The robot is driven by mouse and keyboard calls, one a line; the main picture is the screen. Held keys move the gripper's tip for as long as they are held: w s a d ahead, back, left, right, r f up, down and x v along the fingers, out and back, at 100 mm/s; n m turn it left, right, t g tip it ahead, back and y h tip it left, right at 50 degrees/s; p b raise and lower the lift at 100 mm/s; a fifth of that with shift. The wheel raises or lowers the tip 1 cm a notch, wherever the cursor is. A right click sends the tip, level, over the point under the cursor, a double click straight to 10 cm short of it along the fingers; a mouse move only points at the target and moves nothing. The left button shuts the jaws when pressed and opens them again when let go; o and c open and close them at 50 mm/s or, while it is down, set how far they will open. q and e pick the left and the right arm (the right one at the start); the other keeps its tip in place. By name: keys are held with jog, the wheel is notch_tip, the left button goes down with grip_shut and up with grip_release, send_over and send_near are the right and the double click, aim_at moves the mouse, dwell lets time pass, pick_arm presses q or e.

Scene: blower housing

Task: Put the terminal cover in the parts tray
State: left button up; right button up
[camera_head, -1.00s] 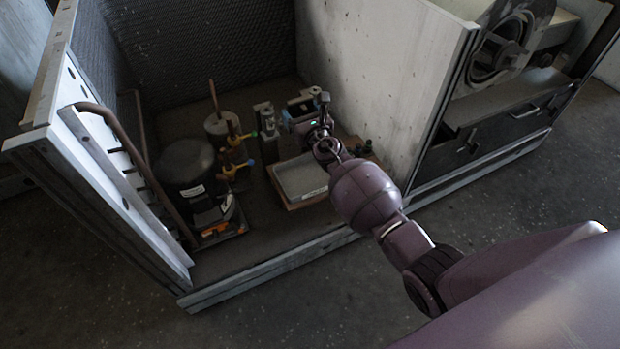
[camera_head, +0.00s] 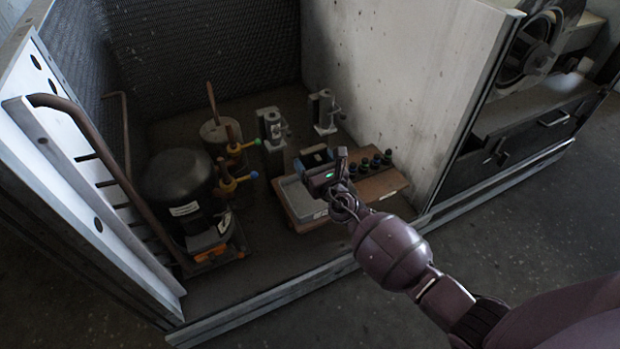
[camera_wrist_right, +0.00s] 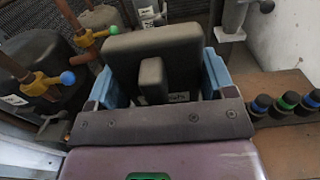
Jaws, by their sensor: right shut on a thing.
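My right gripper (camera_head: 322,165) is shut on the terminal cover, a dark grey block with a raised tab. In the right wrist view the cover (camera_wrist_right: 190,50) sits between the two blue fingers. In the head view it is small and mostly merged with the gripper. The parts tray (camera_head: 303,211) is a shallow grey tray on a wooden board. The gripper and the cover are over its back right part and hide some of it. I cannot tell the exact height above it. My left gripper is not in view.
Several dark-capped items with coloured rings (camera_head: 377,165) stand on the board (camera_head: 385,187) right of the tray. Two metal posts (camera_head: 272,130) stand behind. A black compressor (camera_head: 178,180) and brass valves (camera_head: 228,184) are left. A pale wall (camera_head: 400,80) rises at right.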

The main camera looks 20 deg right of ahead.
jog(key=shift+f, duration=0.75)
notch_tip(320, 180, down, 4)
jog(key=b, duration=0.2)
jog(key=shift+s+b, duration=0.1)
jog(key=shift+b, duration=0.25)
jog(key=shift+f, duration=0.15)
jog(key=shift+r, duration=0.2)
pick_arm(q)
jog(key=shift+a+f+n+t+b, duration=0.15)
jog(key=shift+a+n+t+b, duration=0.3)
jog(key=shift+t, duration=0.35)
pick_arm(e)
jog(key=shift+f, duration=0.55)
jog(key=shift+f, duration=0.15)
jog(key=o, duration=0.9)
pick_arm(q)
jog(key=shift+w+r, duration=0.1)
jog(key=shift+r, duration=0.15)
